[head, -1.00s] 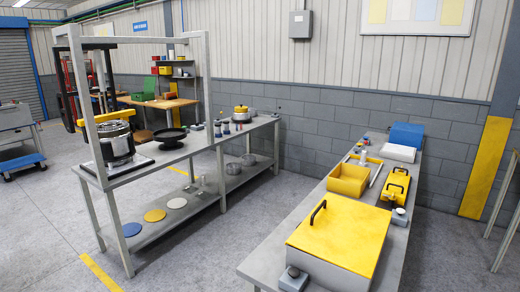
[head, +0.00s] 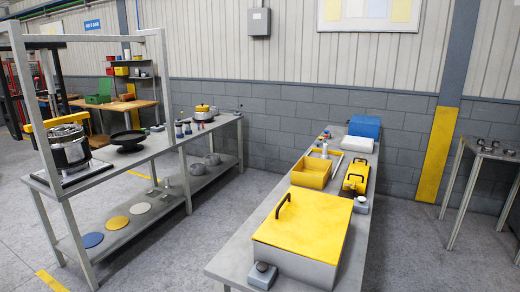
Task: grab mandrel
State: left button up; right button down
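I cannot tell for certain which part is the mandrel. Small upright metal pieces (head: 166,183) stand on the lower shelf of the left bench (head: 115,172). A pale upright piece (head: 325,150) stands behind the open yellow bin (head: 311,172) on the long middle table (head: 229,262). Small dark and metal parts (head: 482,143) sit on a grey table (head: 503,156) at the far right, too small to identify. Neither of my grippers is in view.
The middle table also carries a large yellow-lidded box (head: 305,222), a smaller yellow case (head: 355,178) and a blue box (head: 364,126). A grey frame rises over the left bench. Floor (head: 185,255) is free between bench and middle table, and right of it.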

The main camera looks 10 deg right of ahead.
aim_at(324, 155)
jog(key=i+j+u, duration=0.25)
jog(key=i+u, duration=0.2)
jog(key=i+j+u, duration=0.35)
jog(key=i+u, duration=0.35)
jog(key=i, duration=0.25)
jog(key=i+u, duration=0.4)
jog(key=i+l+z, duration=0.1)
jog(key=i+z, duration=0.75)
jog(key=i+j+z, duration=0.4)
jog(key=i+l+z, duration=0.25)
jog(key=i+z, duration=0.25)
jog(key=i+l+z, duration=0.15)
jog(key=i+z, duration=0.15)
jog(key=z, duration=0.15)
jog(key=i+z, duration=0.5)
jog(key=i+j+z, duration=0.25)
jog(key=z, duration=0.2)
jog(key=i+j+z, duration=0.5)
jog(key=l, duration=0.1)
